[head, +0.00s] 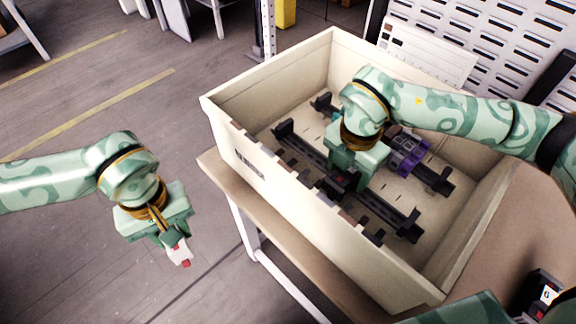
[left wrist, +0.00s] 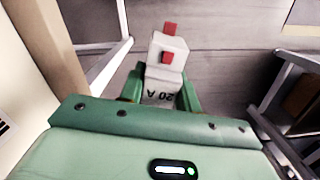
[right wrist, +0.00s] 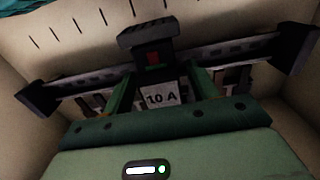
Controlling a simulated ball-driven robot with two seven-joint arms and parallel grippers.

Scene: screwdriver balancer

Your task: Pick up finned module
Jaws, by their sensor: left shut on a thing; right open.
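My left gripper (head: 175,243) is shut on a white module (head: 180,255) with red parts, held in the air left of the crate. In the left wrist view this module (left wrist: 163,72) reads "20 A". My right gripper (head: 341,178) is inside the crate, open, its fingers either side of a dark module (right wrist: 158,92) marked "10 A" with a red part, at a black rail. I cannot tell whether they touch it. A purple module (head: 410,152) with ridges, perhaps the finned module, sits on another rail just right of my right gripper, partly hidden by it.
The cream crate (head: 255,150) has high walls around my right gripper and stands on a table (head: 215,170). Black rails (head: 385,212) lie on its floor. A white perforated panel (head: 510,50) stands behind. The floor around my left gripper is clear.

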